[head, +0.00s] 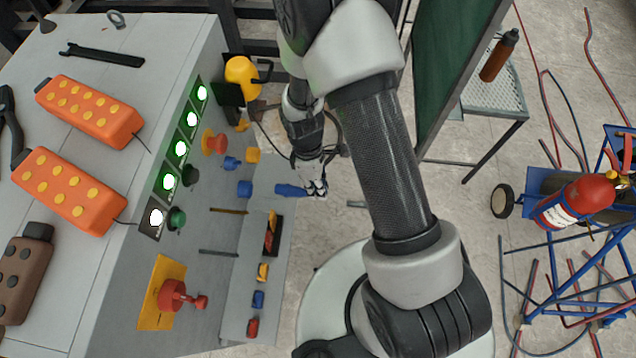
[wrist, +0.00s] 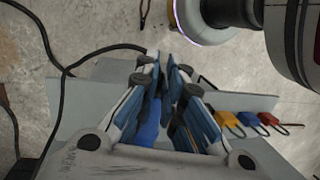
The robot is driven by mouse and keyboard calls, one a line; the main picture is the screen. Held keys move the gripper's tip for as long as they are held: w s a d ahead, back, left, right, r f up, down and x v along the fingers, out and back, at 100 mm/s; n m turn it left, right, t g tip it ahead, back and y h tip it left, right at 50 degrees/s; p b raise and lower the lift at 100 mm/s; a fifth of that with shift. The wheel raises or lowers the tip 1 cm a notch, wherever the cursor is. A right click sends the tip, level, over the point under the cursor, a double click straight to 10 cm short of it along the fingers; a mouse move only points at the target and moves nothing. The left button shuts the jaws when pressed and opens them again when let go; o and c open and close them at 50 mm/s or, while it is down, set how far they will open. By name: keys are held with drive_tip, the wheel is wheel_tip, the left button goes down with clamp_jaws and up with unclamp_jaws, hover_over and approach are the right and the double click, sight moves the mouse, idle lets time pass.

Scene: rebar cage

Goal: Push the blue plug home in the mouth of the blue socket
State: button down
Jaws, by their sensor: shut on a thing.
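My gripper (head: 315,186) is shut on the blue plug (head: 290,190), which sticks out to the left from the fingers toward the panel. In the wrist view the blue plug (wrist: 149,124) lies between the fingers, partly hidden by them. Two blue fittings show on the panel face: one (head: 244,188) roughly level with the plug, and one (head: 231,163) above it beside a yellow fitting. I cannot tell for certain which is the blue socket. In the head view a gap shows between the plug's tip and the nearer blue fitting.
A ledge (head: 240,310) below carries yellow (head: 262,272), blue (head: 258,299) and red (head: 252,327) pieces. A dark cable (wrist: 62,100) runs beside my gripper in the wrist view.

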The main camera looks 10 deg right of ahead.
sight(291, 190)
drive_tip(key=shift+s+f+n, duration=0.25)
drive_tip(key=shift+s+n, duration=0.05)
drive_tip(key=shift+n, duration=0.1)
drive_tip(key=shift+w+a, duration=0.35)
drive_tip(key=shift+a, duration=0.55)
drive_tip(key=shift+w+a, duration=0.35)
drive_tip(key=shift+a, duration=0.55)
drive_tip(key=shift+w+a, duration=0.35)
drive_tip(key=shift+a, duration=0.55)
drive_tip(key=shift+w+a+b, duration=0.15)
drive_tip(key=shift+w+a, duration=0.1)
drive_tip(key=shift+a, duration=0.5)
drive_tip(key=shift+w+a+b, duration=0.15)
drive_tip(key=shift+w+a, duration=0.1)
drive_tip(key=shift+a, duration=0.45)
drive_tip(key=shift+w+a+r, duration=0.2)
drive_tip(key=shift+a, duration=0.1)
drive_tip(key=shift+s+d, duration=0.1)
drive_tip(key=shift+d, duration=0.15)
drive_tip(key=shift+s+d+f, duration=0.1)
drive_tip(key=shift+s+d, duration=0.15)
drive_tip(key=shift+d, duration=0.45)
drive_tip(key=shift+s, duration=0.1)
